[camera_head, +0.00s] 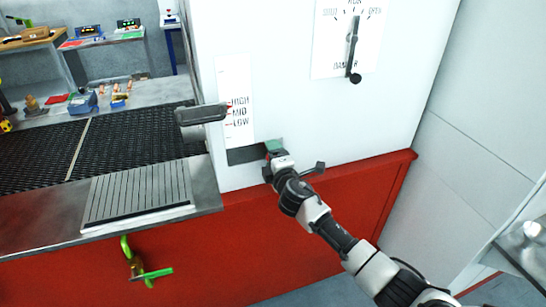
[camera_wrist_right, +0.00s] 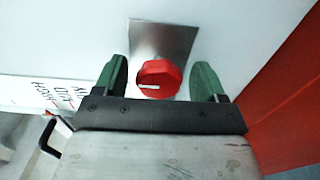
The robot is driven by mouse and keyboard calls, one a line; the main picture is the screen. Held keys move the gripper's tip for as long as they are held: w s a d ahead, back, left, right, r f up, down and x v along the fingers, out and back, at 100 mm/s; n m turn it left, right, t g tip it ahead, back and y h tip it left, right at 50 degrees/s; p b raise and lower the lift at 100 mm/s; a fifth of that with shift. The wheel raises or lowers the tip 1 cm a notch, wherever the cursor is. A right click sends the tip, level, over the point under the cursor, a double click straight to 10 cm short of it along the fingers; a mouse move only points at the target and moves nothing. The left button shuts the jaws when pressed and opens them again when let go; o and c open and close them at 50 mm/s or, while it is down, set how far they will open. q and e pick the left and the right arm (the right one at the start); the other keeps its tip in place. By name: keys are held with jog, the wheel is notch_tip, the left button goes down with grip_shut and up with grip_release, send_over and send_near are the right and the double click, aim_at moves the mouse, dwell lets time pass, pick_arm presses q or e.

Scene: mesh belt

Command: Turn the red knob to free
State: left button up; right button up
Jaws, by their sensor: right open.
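The red knob (camera_wrist_right: 158,79) sits on a grey metal plate (camera_wrist_right: 165,38) on the white panel in the right wrist view. A short white mark on it points to the left in that view. My right gripper (camera_wrist_right: 160,84) is open, with one green finger on each side of the knob and a visible gap on both sides. In the head view my right gripper (camera_head: 273,148) is at the lower part of the white panel and hides the knob; part of the plate (camera_head: 245,155) shows beside it. My left gripper is not in view.
A dark lever handle (camera_head: 201,114) sticks out beside a HIGH/MID/LOW scale (camera_head: 237,103). A dial with a black pointer (camera_head: 352,50) is higher on the panel. A red ledge (camera_head: 390,161) runs below. A mesh belt (camera_head: 110,145) and a green-handled valve (camera_head: 150,274) are at left.

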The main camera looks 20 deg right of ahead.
jog(key=shift+s, duration=0.1)
jog(key=s+b, duration=0.1)
jog(key=s, duration=0.9)
jog(key=shift+s+d, duration=0.25)
jog(key=shift+s, duration=0.05)
jog(key=s+d+f+m+g, duration=0.2)
jog(key=s+f+g, duration=0.15)
jog(key=f, duration=0.75)
jog(key=s+d+f+m+g+h, duration=0.1)
jog(key=s+f+m+g, duration=0.2)
jog(key=f, duration=0.9)
jog(key=s+d+f+m+g, duration=0.2)
jog(key=s+f, duration=0.3)
jog(key=f, duration=0.6)
jog(key=s+f+m+g, duration=0.4)
jog(key=s+f, duration=0.9)
jog(key=s, duration=0.2)
jog(key=s+a+f+m+g, duration=0.1)
jog(key=s+f, duration=0.3)
jog(key=s, duration=0.8)
jog(key=s+f+m+g, duration=0.3)
jog(key=s+m, duration=0.1)
jog(key=s, duration=0.7)
jog(key=shift+s+a+f, duration=0.35)
jog(key=shift+s, duration=0.05)
